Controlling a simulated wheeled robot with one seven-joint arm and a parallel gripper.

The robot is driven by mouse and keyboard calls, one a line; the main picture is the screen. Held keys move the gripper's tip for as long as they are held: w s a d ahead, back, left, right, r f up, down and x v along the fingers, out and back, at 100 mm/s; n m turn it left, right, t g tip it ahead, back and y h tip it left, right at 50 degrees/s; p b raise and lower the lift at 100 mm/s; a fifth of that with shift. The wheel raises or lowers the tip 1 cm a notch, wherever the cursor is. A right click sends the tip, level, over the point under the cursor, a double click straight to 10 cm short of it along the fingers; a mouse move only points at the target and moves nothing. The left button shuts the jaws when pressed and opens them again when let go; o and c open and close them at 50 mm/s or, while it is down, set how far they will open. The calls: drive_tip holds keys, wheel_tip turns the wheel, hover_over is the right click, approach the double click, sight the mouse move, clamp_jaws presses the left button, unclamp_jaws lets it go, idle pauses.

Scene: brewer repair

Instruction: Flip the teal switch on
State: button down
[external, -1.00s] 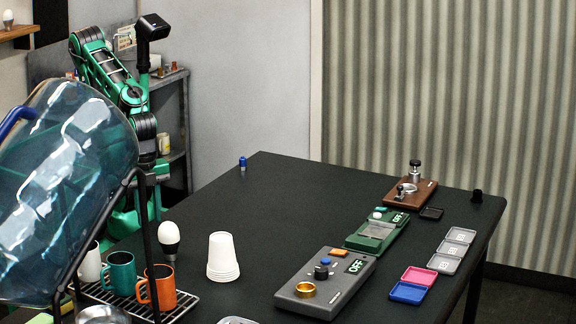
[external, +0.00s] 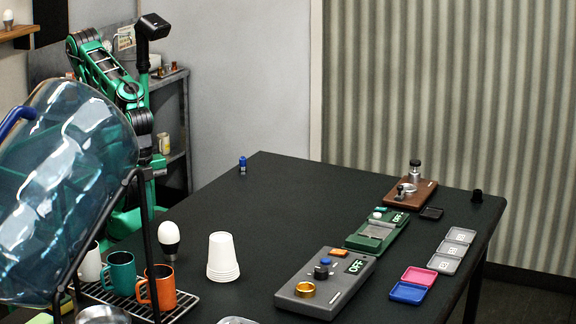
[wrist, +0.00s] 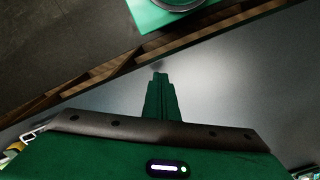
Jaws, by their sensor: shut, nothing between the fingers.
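The teal switch (external: 380,210) is a small piece at the back left corner of a green device (external: 372,244) on the dark table. The green device has a small display (external: 400,218) that seems to read OFF, and a grey plate in its middle. How the switch is tilted is too small to tell. My gripper (wrist: 160,76) shows in the wrist view with its dark green fingers together and nothing between them. In the external view my arm stands at the far left, away from the green device, and the gripper cannot be made out there.
A grey device (external: 325,287) with an orange switch (external: 338,253) is in front of the green one; a brown device (external: 412,192) is behind. White cups (external: 222,258), mugs on a rack and a large blue bottle (external: 60,200) stand at left. The table's back left is mostly clear.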

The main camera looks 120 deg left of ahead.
drive_tip(key=w+r+n+h, duration=0.1)
drive_tip(key=w+r, duration=0.3)
drive_tip(key=w, duration=0.4)
drive_tip(key=w+r+n, duration=0.1)
drive_tip(key=w+r, duration=0.2)
drive_tip(key=w, duration=0.6)
wheel_tip(320, 180, up, 7)
drive_tip(key=n+t+y, duration=0.1)
drive_tip(key=n+t, duration=0.3)
hover_over(386, 209)
drive_tip(key=s, duration=0.5)
drive_tip(key=shift+a+r, duration=0.15)
drive_tip(key=x, duration=0.9)
drive_tip(key=s+x, duration=0.1)
drive_tip(key=x, duration=0.4)
